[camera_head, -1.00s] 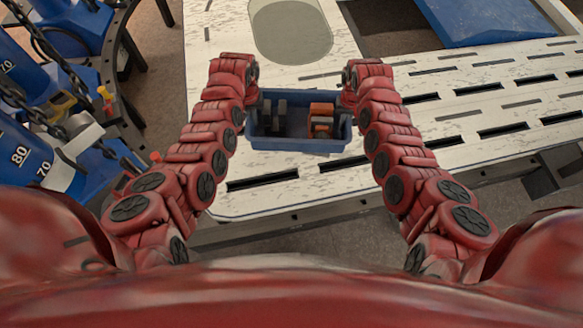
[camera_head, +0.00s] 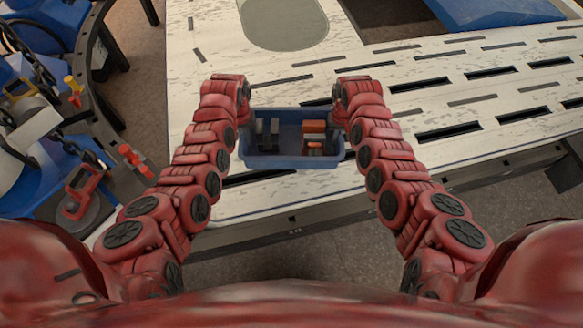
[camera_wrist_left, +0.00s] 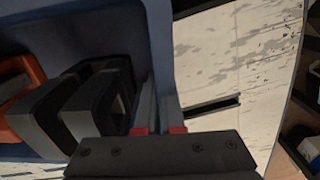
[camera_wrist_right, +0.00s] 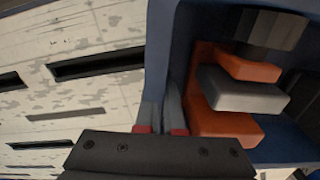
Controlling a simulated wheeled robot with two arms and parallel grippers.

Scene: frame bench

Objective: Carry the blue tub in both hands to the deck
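The blue tub (camera_head: 290,162) is in the middle of the head view, over the near part of the pale slotted bench top. It looks level; whether it touches the surface I cannot tell. It holds grey-black blocks (camera_head: 267,133) and orange-and-grey blocks (camera_head: 314,138). My left gripper (camera_head: 245,112) is shut on its left wall; the left wrist view shows the fingers (camera_wrist_left: 158,115) on either side of that wall. My right gripper (camera_head: 339,112) is shut on the right wall, its fingers (camera_wrist_right: 161,115) astride it. I cannot tell which surface is the deck.
The pale bench top (camera_head: 215,62) carries long slots and a grey rounded patch (camera_head: 284,22). A raised blue panel (camera_head: 495,12) lies at the far right. Blue weights, chains and red-and-yellow fittings (camera_head: 75,90) crowd a dark rack on the left. Floor shows in front.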

